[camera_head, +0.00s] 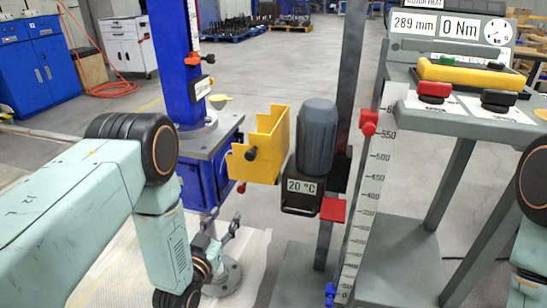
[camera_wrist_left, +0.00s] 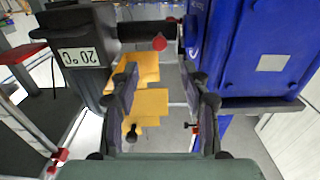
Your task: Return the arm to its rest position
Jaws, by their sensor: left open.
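My left arm comes in from the left in the head view. Its gripper (camera_head: 222,234) hangs low, in front of the blue screw jack (camera_head: 208,170) and below the yellow bracket (camera_head: 262,150). In the left wrist view the gripper (camera_wrist_left: 166,88) has its two fingers apart with nothing held between them. The yellow bracket (camera_wrist_left: 150,105) shows beyond the fingers, and the blue jack housing (camera_wrist_left: 245,55) stands to their right. My right arm shows only at the right edge of the head view; its gripper is out of frame.
A dark motor (camera_head: 316,140) with a "20 °C" display stands right of the bracket. A scale post (camera_head: 371,180) with red and blue markers stands beside it. A grey console (camera_head: 460,115) with red and black buttons fills the right. Open floor lies behind.

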